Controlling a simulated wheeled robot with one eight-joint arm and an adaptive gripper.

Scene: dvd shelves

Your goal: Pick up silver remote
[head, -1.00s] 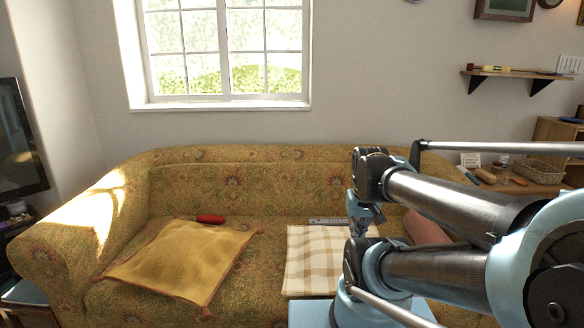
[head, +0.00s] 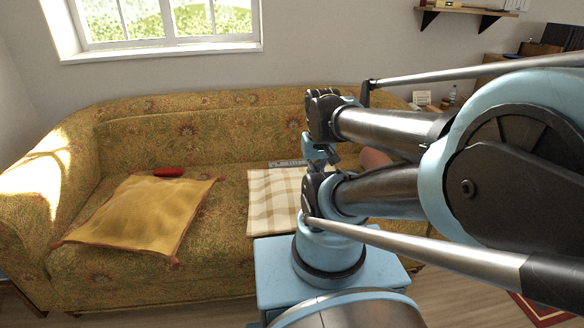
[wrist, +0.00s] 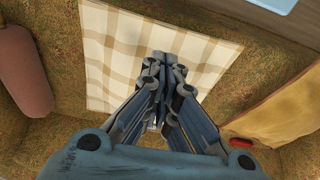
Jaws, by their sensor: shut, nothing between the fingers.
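The silver remote (head: 287,163) looks like a thin grey bar at the back edge of a cream checkered cloth (head: 268,200) on the sofa seat. My arm covers the area just right of it in the head view. In the wrist view my gripper (wrist: 165,60) points down over the checkered cloth (wrist: 110,60), with its fingers together and nothing between them. The remote is not clearly visible there; my gripper hides much of the cloth's back edge. I cannot tell the exact height of the fingers above the cloth.
The patterned sofa (head: 185,135) has a high back behind the cloth. A yellow cushion (head: 140,215) and a red object (head: 168,172) lie left of it. A brownish-pink bolster (wrist: 22,70) lies on the cloth's other side. Bare seat (head: 225,190) lies between cushion and cloth.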

